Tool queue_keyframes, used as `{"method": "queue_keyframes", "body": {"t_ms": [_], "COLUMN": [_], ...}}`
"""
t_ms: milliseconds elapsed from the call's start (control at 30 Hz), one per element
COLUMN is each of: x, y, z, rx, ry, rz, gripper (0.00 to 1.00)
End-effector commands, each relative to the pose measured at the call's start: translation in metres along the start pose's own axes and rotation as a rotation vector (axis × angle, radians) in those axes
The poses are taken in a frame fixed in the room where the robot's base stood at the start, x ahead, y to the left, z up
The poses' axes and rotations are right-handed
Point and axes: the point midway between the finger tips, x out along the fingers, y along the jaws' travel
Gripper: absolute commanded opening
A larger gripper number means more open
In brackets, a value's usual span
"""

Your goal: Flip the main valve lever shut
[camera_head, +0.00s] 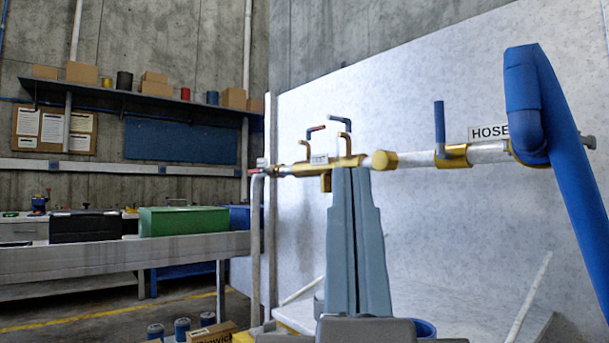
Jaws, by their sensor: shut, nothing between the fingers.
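A metal pipe (489,153) with brass fittings runs along a pale panel. A blue lever (439,122) stands upright on a brass valve body (453,156), left of a sign reading "HOSE" (489,132). Further left, a red-tipped lever (316,129) and a dark bent lever (345,122) rise above another brass section. I cannot tell which is the main valve lever; no label naming it is readable. My gripper (351,171) points up, shut and empty. Its tips overlap the pipe's lower edge in the picture, left of the upright blue lever; contact cannot be told.
A thick blue hose (580,165) bends down at the right. A grey bench (120,260) with a green box (184,221) and a black case (85,226) stands at the left. Blue cans and a carton (212,332) are low in front. The panel around the levers is clear.

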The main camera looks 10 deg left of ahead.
Motion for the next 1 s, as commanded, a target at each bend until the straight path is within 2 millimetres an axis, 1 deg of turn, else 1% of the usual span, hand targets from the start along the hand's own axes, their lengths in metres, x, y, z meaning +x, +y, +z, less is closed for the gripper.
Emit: {"method": "queue_keyframes", "body": {"t_ms": [33, 167, 267, 400, 1000], "x": [0.010, 0.033, 0.056, 0.091, 0.236], "y": [0.000, 0.000, 0.000, 0.000, 0.000], "z": [-0.010, -0.031, -0.053, -0.087, -0.224], "rx": [0.000, 0.000, 0.000, 0.000, 0.001], "ry": [0.000, 0.000, 0.000, 0.001, 0.000], "rz": [0.000, 0.000, 0.000, -0.001, -0.002], "gripper": [0.00, 0.00, 0.00, 0.00, 0.00]}}
